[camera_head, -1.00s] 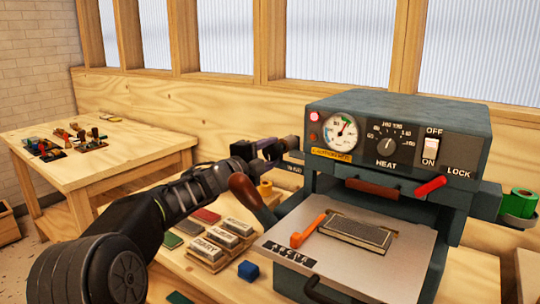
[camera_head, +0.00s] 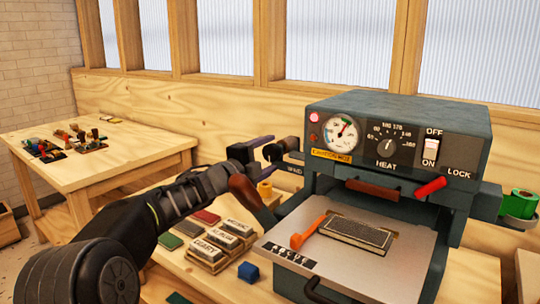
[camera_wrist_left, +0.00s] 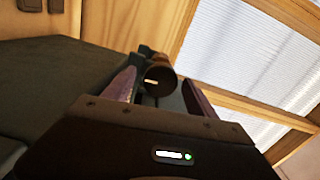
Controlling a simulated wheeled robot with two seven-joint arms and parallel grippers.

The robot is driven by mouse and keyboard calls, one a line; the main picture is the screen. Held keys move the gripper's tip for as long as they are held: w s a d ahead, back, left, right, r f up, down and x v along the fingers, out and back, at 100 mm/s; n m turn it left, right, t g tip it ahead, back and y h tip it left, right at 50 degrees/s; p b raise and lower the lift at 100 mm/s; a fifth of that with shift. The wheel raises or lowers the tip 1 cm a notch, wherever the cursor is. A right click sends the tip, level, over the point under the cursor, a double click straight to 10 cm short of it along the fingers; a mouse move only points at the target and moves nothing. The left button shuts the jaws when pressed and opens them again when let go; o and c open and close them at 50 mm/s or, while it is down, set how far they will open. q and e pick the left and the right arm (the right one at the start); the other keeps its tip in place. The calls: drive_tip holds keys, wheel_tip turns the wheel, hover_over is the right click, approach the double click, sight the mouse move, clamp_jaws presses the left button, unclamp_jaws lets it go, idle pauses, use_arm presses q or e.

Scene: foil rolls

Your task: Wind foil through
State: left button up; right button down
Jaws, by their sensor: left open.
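The foil machine (camera_head: 400,110) is a dark green press with a dial, a heat knob and a power switch. A dark round winding knob (camera_head: 291,144) sticks out at its left side, above a partly hidden label reading "WIND". My left gripper (camera_head: 268,152) is open just left of this knob, fingers pointing at it. In the left wrist view the knob (camera_wrist_left: 158,80), with a white mark on its face, shows between the two open fingers; I cannot tell whether they touch it. A green foil roll (camera_head: 521,202) sits on the machine's right side. My right gripper is not in view.
A brown-handled lever (camera_head: 246,192) stands close below my left gripper. The metal plate (camera_head: 372,277) juts out in front, with an orange tool (camera_head: 309,226) and type block on it. Several lettered blocks and a blue cube (camera_head: 248,271) lie on the bench.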

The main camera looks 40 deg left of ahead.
use_arm(q)
drive_tip(key=s, duration=0.6)
drive_tip(key=shift+s, duration=0.3)
drive_tip(key=shift+d, duration=0.1)
drive_tip(key=shift+c, duration=0.3)
